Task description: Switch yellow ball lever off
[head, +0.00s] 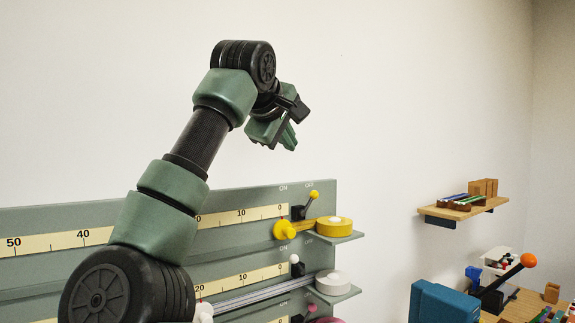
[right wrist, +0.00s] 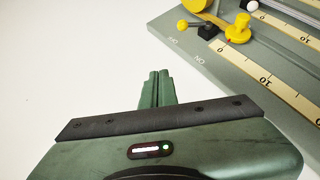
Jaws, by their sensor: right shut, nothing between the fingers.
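The yellow ball lever (head: 314,195) stands on a black base at the top right of the grey-green panel, below the ON and OFF labels. Its ball leans right, to the OFF side. In the right wrist view the yellow ball (right wrist: 182,24) shows near the top, on a black base. My right gripper (head: 290,138) is shut and empty, above and a little left of the lever, apart from it. Its closed fingers show in the right wrist view (right wrist: 157,88). My left gripper is not in view.
A yellow knob (head: 286,229) and a yellow roll (head: 334,225) sit just below the lever. A white ball lever (head: 294,259) is on the lower row. An orange ball lever (head: 528,260) and a wall shelf (head: 462,209) are at right. The wall above the panel is clear.

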